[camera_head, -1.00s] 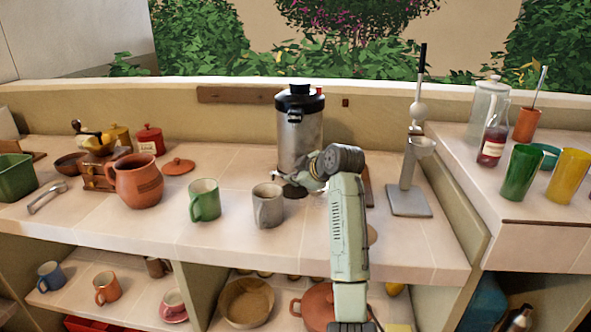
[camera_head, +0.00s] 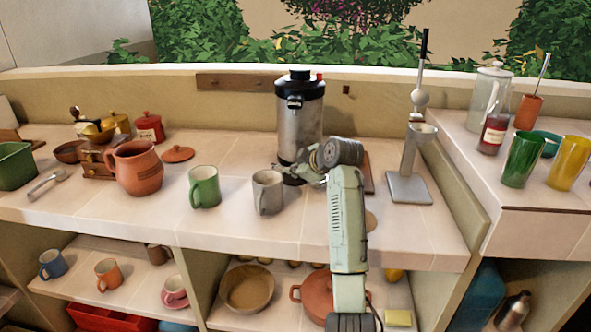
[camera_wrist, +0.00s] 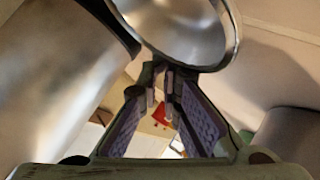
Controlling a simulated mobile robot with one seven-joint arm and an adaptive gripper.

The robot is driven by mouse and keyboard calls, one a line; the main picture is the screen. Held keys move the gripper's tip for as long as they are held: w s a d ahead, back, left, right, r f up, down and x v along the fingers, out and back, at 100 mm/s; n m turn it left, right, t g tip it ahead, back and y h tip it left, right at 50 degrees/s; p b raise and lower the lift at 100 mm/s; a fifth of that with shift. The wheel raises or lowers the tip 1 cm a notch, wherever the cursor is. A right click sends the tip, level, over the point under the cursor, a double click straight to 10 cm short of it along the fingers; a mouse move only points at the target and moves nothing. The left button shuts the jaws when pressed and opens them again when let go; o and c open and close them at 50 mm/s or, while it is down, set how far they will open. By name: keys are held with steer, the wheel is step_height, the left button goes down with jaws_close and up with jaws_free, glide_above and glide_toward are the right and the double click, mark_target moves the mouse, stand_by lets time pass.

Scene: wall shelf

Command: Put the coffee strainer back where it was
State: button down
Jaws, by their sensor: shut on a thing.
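My gripper (camera_head: 300,172) is over the counter (camera_head: 130,218), in front of the steel urn (camera_head: 299,125) and just behind and right of the grey mug (camera_head: 268,192). In the wrist view, my gripper's padded fingers (camera_wrist: 164,95) close toward their tips on a shiny round metal bowl, which looks like the coffee strainer (camera_wrist: 185,35). The bowl is beyond the fingertips at the top of the picture. The strainer cannot be made out in the head view, where the gripper and mug cover that spot. Whether it touches the counter cannot be told.
A green mug (camera_head: 204,187) and brown jug (camera_head: 137,168) stand left. A lever press (camera_head: 409,185) stands right, beside the raised side counter (camera_head: 525,210). The counter's front edge is clear. Shelves below hold mugs and pans. A large metal surface (camera_wrist: 50,75) fills the wrist view's left.

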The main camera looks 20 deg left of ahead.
steer(key=shift+f, duration=0.3)
steer(key=c, duration=1.7)
jaws_free()
steer(key=shift+d, duration=0.1)
